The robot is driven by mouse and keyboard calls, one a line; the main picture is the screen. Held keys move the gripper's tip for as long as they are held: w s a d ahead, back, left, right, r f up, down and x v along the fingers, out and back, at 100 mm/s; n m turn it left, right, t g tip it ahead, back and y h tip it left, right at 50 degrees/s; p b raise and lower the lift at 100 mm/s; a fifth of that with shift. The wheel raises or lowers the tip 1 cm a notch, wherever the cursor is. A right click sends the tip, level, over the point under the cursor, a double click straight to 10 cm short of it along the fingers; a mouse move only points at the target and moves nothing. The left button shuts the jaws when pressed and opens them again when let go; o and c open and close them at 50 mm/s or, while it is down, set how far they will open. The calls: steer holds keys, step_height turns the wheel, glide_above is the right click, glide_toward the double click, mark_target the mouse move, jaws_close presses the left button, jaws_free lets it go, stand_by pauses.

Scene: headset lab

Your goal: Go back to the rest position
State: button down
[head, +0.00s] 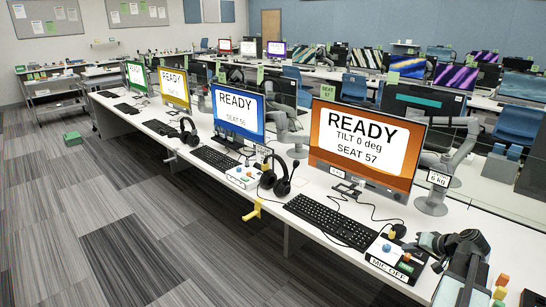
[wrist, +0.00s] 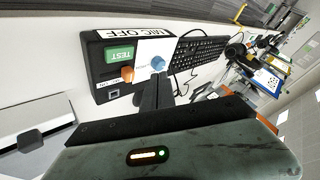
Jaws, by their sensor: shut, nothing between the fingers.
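My gripper (head: 428,241) is at the lower right of the head view, above the desk beside a control box labelled MIC OFF (head: 378,262). In the wrist view my gripper (wrist: 155,88) shows as dark fingers, shut and empty. Its tips are close to the blue knob (wrist: 158,64) of the box; I cannot tell whether they touch it. The box also has an orange knob (wrist: 127,74) and a green TEST button (wrist: 119,54). The orange monitor (head: 362,148) reads READY, TILT 0 deg, SEAT 57.
A monitor arm (head: 436,199) stands behind the box. Small colored blocks (head: 500,292) are right of my arm. Open carpeted floor (head: 110,220) lies to the left.

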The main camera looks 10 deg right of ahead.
steer(key=w+a+r+n+g+y+p, duration=0.1)
steer(key=w+a+n, duration=0.1)
steer(key=w+a, duration=0.55)
steer(key=w+a+n+y+p, duration=0.15)
steer(key=w+a, duration=0.25)
steer(key=a, duration=0.7)
steer(key=a+n+g, duration=0.3)
steer(key=a+n, duration=0.1)
steer(key=a, duration=1.7)
steer(key=s+a+f+n+g+h+p, duration=0.1)
steer(key=s+a+g, duration=0.15)
steer(key=a, duration=0.25)
steer(key=s+a+f+n+g+p, duration=0.1)
steer(key=s+a+f, duration=0.15)
steer(key=a, duration=0.35)
steer(key=s+d+m+g+h, duration=0.1)
steer(key=s+d+m+h, duration=0.1)
steer(key=s+d+h, duration=0.1)
steer(key=shift+s+d, duration=0.75)
steer(key=shift+d, duration=0.05)
